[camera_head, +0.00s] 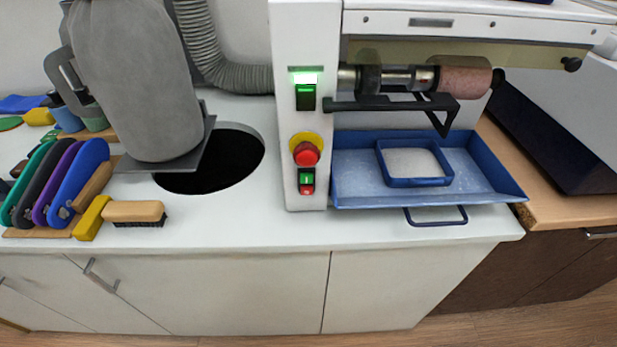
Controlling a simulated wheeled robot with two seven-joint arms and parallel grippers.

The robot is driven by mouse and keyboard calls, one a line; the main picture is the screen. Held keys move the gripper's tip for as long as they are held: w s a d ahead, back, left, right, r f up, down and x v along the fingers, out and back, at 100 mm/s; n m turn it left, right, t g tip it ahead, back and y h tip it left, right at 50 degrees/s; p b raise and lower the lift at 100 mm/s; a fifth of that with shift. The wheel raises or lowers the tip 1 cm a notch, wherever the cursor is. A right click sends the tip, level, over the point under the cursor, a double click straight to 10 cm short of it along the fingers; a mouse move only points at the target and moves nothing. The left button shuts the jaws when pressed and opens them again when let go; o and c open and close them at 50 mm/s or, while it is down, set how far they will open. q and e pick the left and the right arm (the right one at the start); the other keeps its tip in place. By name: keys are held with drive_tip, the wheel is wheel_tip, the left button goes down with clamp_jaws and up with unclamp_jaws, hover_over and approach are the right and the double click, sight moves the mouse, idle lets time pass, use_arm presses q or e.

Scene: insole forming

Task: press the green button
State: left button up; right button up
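A small green button (306,178) marked with a white line sits low on the front of a white machine column (305,30). A small red button (306,190) is directly below it. A red mushroom knob (306,153) on a yellow ring is just above them. Higher up is a dark green rocker switch (306,97) with a brightly lit green top. Nothing covers the column's controls. Neither of my grippers shows in the head view.
A blue tray (350,180) with a smaller blue frame (413,182) stands right of the column, below a roller (460,77). Left are a round black opening (225,170), a grey bag-like body (135,80), a brush (134,212) and several coloured tools. The counter's front is clear.

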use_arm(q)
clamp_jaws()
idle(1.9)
